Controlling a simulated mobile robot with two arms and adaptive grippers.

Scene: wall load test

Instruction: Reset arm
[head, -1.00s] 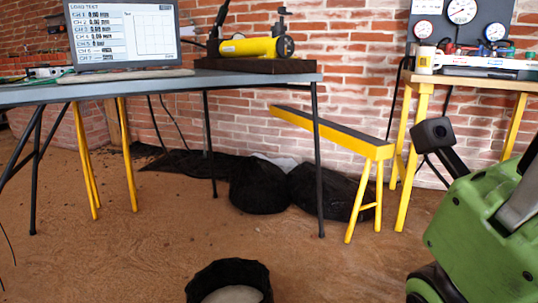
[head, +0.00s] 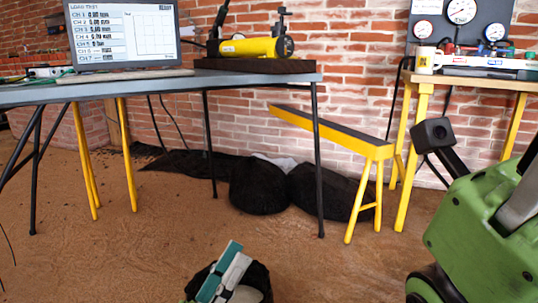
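My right gripper is not in view.
A grey table (head: 150,90) carries a laptop (head: 123,35) and a yellow pump (head: 250,47). A yellow trestle (head: 335,135), black bags (head: 258,187) and a gauge bench (head: 470,80) stand behind. A green machine (head: 480,225) is at right. Floor between is clear.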

